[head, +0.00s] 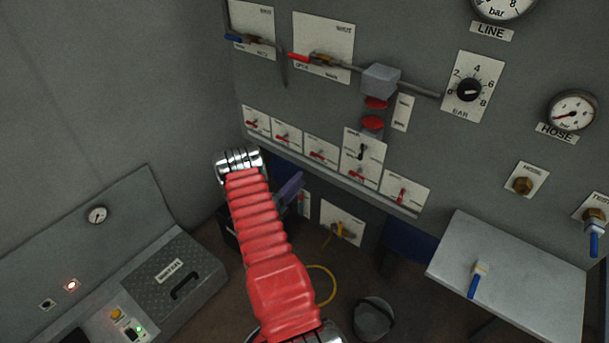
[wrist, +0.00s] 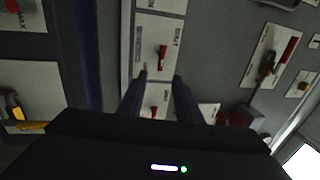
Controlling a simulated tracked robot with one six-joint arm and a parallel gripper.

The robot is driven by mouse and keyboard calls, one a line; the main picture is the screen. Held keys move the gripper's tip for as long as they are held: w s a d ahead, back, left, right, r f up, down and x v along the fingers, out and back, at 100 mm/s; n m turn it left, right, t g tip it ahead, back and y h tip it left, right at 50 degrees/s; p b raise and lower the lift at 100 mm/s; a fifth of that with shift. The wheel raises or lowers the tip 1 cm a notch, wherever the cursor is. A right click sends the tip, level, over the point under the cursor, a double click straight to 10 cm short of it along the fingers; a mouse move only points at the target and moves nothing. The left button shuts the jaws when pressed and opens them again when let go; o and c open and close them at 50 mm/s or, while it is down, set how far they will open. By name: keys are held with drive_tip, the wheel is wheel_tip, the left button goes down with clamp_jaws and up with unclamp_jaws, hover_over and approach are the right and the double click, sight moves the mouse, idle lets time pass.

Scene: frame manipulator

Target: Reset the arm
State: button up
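My arm, with a red ribbed sleeve, reaches forward toward the grey wall panel in the head view. My gripper (head: 291,187) is partly hidden behind the arm there, in front of the lower part of the panel. In the wrist view my gripper (wrist: 160,76) shows two dark fingers with a gap between them. Nothing is held in the gap. Beyond the fingertips is a white plate with a red lever (wrist: 162,56). Another red lever (wrist: 154,112) shows between the fingers, and I cannot tell how far off either is.
A row of white switch plates (head: 320,150) runs along the panel. A grey table (head: 520,275) with a blue-handled valve (head: 477,280) stands at right. A console (head: 165,275) stands at left. A bucket (head: 373,318) and a yellow hose (head: 328,285) are on the floor.

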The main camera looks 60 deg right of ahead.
drive_tip(key=shift+v, duration=0.95)
